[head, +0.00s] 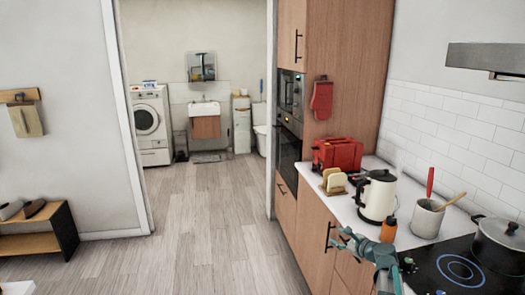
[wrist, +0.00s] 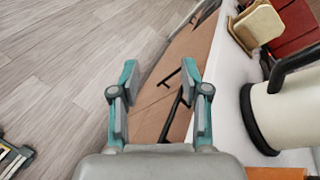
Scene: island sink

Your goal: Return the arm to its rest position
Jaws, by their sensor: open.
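My gripper (head: 344,240) is at the lower middle right in the head view, beside the front edge of the counter and near the stove. In the wrist view my gripper (wrist: 159,80) has its two teal and grey fingers spread apart with nothing between them. Below and beyond the fingers are the wooden cabinet fronts (wrist: 168,88) with black handles, and the floor. The rest of my arm is mostly cut off by the lower edge of the head view.
A saucepan (head: 499,245) stands on the black hob (head: 450,272). The floor (head: 205,225) at left is open.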

